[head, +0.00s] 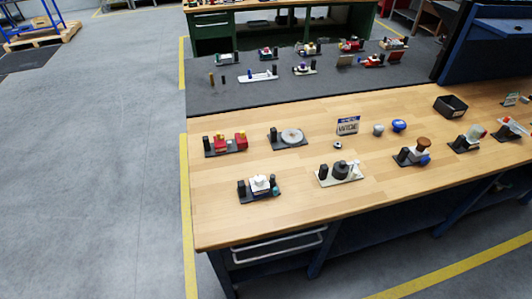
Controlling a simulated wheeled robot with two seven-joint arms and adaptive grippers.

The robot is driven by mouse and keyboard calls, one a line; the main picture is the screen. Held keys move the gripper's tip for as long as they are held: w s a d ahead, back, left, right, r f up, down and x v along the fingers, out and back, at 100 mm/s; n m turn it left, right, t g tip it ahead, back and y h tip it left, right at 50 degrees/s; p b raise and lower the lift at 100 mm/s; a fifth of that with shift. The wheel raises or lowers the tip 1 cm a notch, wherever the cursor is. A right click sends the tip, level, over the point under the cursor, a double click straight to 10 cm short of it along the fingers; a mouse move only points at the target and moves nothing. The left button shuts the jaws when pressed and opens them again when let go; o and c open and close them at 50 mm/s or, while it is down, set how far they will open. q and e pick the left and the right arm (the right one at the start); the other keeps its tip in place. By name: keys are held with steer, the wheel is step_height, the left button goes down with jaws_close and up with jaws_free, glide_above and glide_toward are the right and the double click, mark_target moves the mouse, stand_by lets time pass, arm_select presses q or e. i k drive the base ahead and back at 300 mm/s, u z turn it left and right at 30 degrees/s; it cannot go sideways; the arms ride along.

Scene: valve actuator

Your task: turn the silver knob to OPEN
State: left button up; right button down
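Several small valve units stand on the wooden bench top (300,205). A round silver disc-shaped knob (291,136) sits flat on a dark base plate in the back row. A small loose-looking grey knob (378,129) stands farther right, beside a blue one (399,125). I cannot tell which of these the task means, and OPEN markings are too small to read. Neither of my grippers is in view.
A red-valve unit (228,142), a white-topped unit (261,185) and a brown-and-blue unit (418,151) share the bench. A sign (347,126) and a black bin (450,105) stand toward the back. A dark mat (225,97) behind holds more units.

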mark_target(258, 178)
steer(key=k, duration=0.5)
steer(key=z, duration=0.85)
steer(key=i, duration=0.95)
steer(key=u, duration=2)
